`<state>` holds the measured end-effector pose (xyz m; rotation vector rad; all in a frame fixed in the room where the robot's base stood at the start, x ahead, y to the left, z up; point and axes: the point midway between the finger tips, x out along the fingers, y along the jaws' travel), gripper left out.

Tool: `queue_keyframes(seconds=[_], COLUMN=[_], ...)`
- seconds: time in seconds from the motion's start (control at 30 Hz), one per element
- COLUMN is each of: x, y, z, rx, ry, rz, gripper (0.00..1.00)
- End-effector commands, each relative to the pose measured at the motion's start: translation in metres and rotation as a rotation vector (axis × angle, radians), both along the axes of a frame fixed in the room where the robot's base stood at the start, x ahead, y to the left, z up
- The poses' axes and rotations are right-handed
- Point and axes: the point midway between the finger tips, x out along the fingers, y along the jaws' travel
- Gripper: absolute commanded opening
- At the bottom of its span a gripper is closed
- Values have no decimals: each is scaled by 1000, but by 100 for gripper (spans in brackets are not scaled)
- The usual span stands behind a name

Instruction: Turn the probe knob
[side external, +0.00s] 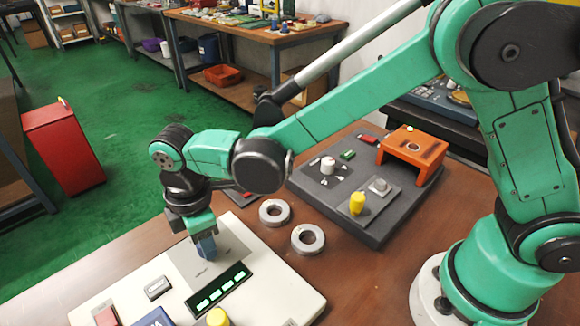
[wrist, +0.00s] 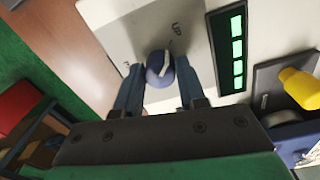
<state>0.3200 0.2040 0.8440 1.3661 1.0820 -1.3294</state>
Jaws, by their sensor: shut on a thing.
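The probe knob (wrist: 160,68) is a round dark blue knob with a pale pointer line, seen in the wrist view between my two fingers. It stands on a light grey plate with "UP" lettering (wrist: 132,30), on the white panel. My gripper (wrist: 158,85) is shut on the knob, with one blue finger on each side. In the side view my gripper (side external: 205,248) points down at the white panel (side external: 270,270), and its fingers hide the knob there. The pale line on the knob slants slightly towards the upper right in the wrist view.
The panel also carries a green-lit display (side external: 221,289), a grey button (side external: 158,287), a red button (side external: 107,317) and a yellow knob (side external: 218,317). Two metal rings (side external: 308,238) lie on the brown table behind it. A dark board (side external: 340,205) with an orange bracket (side external: 413,150) stands further right.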

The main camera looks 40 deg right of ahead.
Motion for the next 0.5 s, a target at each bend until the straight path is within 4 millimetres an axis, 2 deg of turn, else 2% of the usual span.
queue_keyframes(seconds=[0.27,0.5], x=[0,0], y=[0,1], z=[0,0], rx=[0,-1], ry=[1,0], rz=[-57,-215], gripper=[0,0])
